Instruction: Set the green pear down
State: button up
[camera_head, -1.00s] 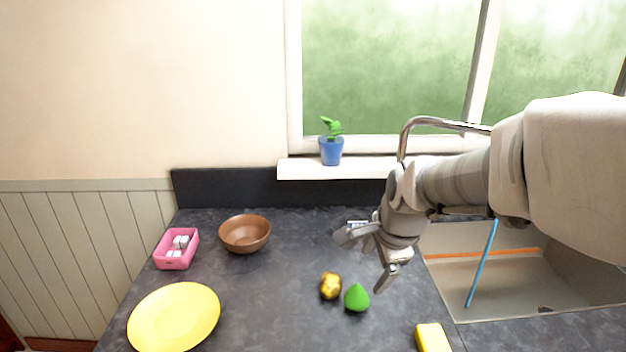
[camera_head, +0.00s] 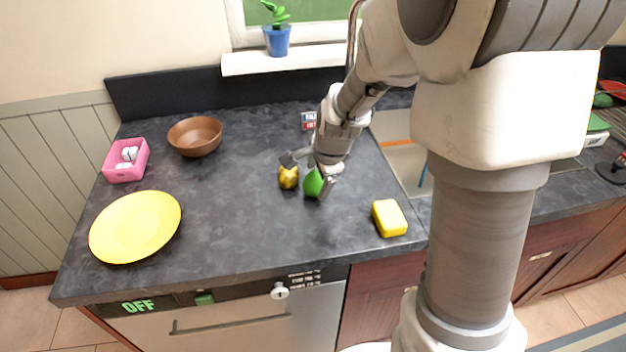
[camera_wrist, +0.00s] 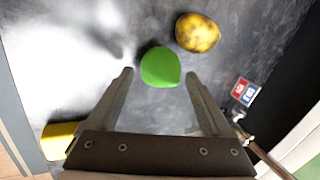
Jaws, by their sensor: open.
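The green pear (camera_head: 312,184) stands on the dark countertop (camera_head: 240,225), right beside a yellow-brown potato-like item (camera_head: 288,178). My gripper (camera_head: 308,170) is low over the counter at the pear, its fingers spread. In the wrist view the pear (camera_wrist: 160,67) lies just beyond and between the tips of the open fingers (camera_wrist: 158,82). The jaws hold nothing. Part of the pear is hidden by a finger in the head view.
A yellow plate (camera_head: 136,227), pink basket (camera_head: 126,160) and brown bowl (camera_head: 195,136) are at left. A yellow sponge (camera_head: 389,218) lies right of the pear. A small red-and-blue box (camera_head: 309,121) and the sink (camera_head: 405,160) are behind. The counter's front middle is clear.

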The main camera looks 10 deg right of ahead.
jog(key=shift+x, duration=1.45)
grip_shut()
jog(key=shift+r, duration=0.15)
